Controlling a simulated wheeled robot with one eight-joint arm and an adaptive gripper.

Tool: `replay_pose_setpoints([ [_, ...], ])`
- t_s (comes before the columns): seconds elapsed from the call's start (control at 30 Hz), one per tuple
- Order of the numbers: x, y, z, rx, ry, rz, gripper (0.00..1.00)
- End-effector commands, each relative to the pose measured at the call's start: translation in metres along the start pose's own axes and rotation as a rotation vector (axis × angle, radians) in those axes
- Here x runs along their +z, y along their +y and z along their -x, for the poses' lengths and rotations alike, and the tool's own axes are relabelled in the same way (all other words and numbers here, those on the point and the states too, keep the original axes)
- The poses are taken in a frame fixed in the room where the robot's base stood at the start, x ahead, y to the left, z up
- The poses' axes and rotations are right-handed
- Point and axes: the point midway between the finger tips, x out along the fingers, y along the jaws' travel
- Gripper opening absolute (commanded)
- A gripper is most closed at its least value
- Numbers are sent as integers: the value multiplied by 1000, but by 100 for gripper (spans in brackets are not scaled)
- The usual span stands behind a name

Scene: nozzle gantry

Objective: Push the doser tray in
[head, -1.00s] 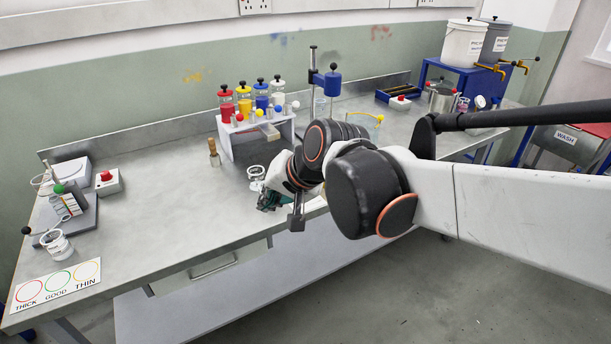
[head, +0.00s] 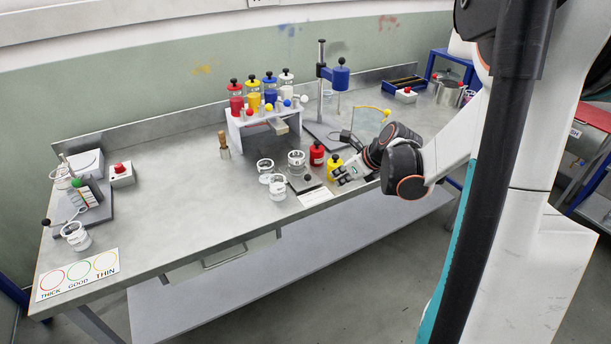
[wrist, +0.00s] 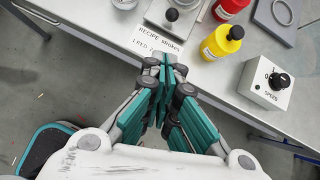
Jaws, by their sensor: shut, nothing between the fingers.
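The doser rack (head: 236,136) is a white stand on the bench, with red, yellow, blue and white bottles above it and coloured knobs along its front. The doser tray (head: 279,128), a small beige-grey slab, sticks out from the rack's front on the right side. My gripper (head: 340,176) is to the right of and nearer than the tray, well apart from it, near the yellow bottle. In the wrist view my gripper (wrist: 168,64) is shut and empty, its fingertips over the recipe card at the bench's front edge. The tray is not visible in the wrist view.
A red bottle (head: 317,153) and a yellow bottle (wrist: 221,42) stand close to my gripper. Several glass jars, one (head: 277,186) near the front, stand before the rack. The recipe card (head: 315,196) lies at the front edge. Open bench lies left of the rack.

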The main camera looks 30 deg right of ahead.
Motion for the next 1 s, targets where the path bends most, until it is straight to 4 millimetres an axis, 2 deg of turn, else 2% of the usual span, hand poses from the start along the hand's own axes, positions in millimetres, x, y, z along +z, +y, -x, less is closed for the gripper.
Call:
replay_pose_setpoints([
  [0.1,-7,-8,-2,-5,3,-71,0],
  [0.27,-9,-8,-16,-4,4,-82,0],
  [0.7,-9,-8,-100,-4,4,-77,0],
  [1.0,13,-10,-128,-5,4,-79,0],
])
